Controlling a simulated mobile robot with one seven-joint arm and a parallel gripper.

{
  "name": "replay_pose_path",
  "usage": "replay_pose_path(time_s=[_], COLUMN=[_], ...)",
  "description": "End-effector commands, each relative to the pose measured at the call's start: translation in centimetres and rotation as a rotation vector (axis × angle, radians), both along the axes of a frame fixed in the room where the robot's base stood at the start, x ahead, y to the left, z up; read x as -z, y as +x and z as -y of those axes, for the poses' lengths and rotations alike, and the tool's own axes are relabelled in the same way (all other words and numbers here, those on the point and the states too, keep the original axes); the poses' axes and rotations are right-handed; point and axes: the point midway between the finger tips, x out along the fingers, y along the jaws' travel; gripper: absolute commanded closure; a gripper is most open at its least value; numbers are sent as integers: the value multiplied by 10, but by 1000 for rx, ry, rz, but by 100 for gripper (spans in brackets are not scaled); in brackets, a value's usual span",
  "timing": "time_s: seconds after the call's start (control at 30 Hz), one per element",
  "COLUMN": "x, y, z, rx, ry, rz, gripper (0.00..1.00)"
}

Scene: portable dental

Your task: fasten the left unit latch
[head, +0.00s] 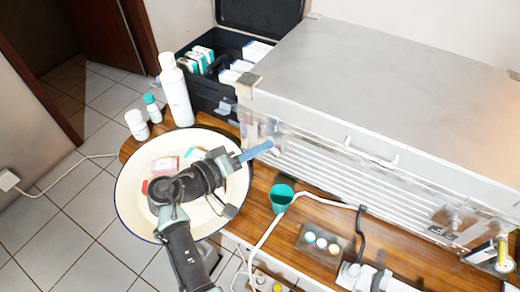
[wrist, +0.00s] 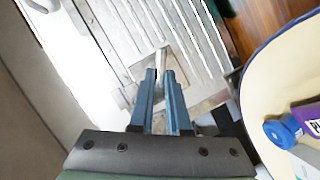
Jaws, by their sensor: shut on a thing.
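The unit is a large silver metal case (head: 385,80) with a ribbed front, lid down, on the wooden table. The left unit latch (head: 279,143) is a small metal fitting at the left end of the case front; it also shows in the wrist view (wrist: 162,60). My gripper (head: 268,147) reaches it from the left with its blue fingers. In the wrist view the fingers (wrist: 160,76) are nearly together, with the thin latch piece between their tips. The tips hide part of the latch, so I cannot tell whether it is hooked.
A cream basin (head: 130,200) with small packages lies under my arm. A white bottle (head: 176,92) and an open black case (head: 262,20) stand behind. A teal cup (head: 281,197), a white hose and a tray of small pots (head: 322,243) occupy the table in front.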

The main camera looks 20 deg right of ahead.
Motion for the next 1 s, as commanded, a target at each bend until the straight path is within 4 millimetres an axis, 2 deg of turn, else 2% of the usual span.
replay_pose_path(time_s=[0.5, 1.0], x=[4, 4], y=[0, 0], z=[0, -1], rx=[1, 0], ry=[-307, -425], rz=[-312, -430], gripper=[100, 100])
